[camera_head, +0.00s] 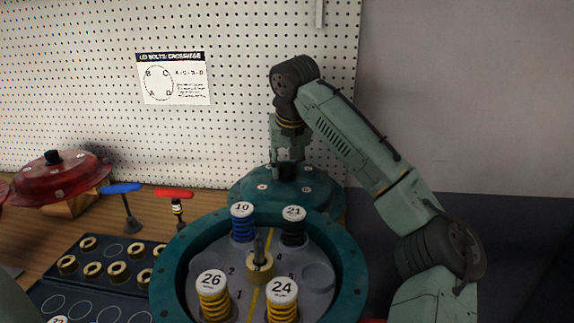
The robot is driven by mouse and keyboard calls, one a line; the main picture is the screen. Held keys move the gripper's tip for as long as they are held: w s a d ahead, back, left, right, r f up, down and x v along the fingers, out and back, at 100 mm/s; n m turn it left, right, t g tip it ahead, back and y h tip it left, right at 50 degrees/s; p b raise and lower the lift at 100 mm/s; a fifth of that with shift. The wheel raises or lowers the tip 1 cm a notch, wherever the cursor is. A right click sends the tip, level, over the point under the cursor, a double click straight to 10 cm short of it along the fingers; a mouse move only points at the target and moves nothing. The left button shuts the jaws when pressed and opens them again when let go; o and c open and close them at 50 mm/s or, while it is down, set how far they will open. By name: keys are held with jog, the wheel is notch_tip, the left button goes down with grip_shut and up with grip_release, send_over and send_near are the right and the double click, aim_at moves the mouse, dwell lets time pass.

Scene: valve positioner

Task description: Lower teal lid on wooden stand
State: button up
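The teal lid (258,190) is at the back of the bench, behind the round teal housing, with bolts on its top and a dark knob (286,171) at its centre. My gripper (287,160) points down at the knob, its fingers around or just above it. I cannot tell whether the fingers are shut on it. The wooden stand is not visible under the teal lid; the housing hides the lid's lower front. I cannot tell whether the lid rests on anything.
The open teal housing (177,262) holds springs with numbered caps and a central brass post (260,268). A red lid (62,178) sits on a wooden block (72,207) at left. Blue (121,188) and red (174,193) T-handles stand near a dark tray (85,257) of brass rings. A pegboard is behind.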

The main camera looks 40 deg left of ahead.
jog(key=o, duration=0.4)
jog(key=shift+f, duration=0.1)
jog(key=shift+c, duration=0.2)
jog(key=shift+f, duration=0.15)
jog(key=v, duration=1.2)
